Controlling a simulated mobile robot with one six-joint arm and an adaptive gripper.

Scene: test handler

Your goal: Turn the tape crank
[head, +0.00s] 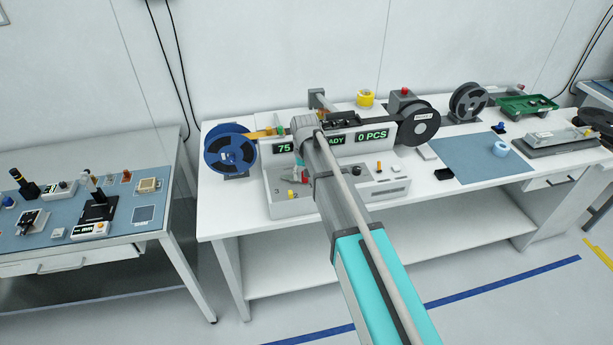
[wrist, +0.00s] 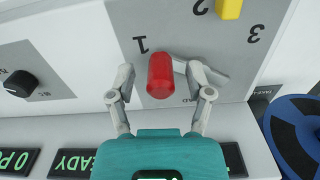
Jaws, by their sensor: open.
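The tape crank's upright red handle (wrist: 160,76) stands beside the printed 1 in the wrist view. A pale crank arm (wrist: 197,66) runs from it to the right. My gripper (wrist: 164,84) is open, with one finger on each side of the red handle. Small gaps show between the handle and the fingers. In the head view my arm covers the middle of the tape machine (head: 384,190) and hides much of the crank area. A blue reel (head: 230,153) is at the machine's left, and it also shows in the wrist view (wrist: 296,137).
A yellow piece (wrist: 229,8) stands near the printed 2 and 3. A black dial (wrist: 21,83) is at the left of the wrist view. Lit displays (head: 372,136) line the machine's back. A dark reel (head: 419,124) and a blue mat (head: 475,158) are to the right.

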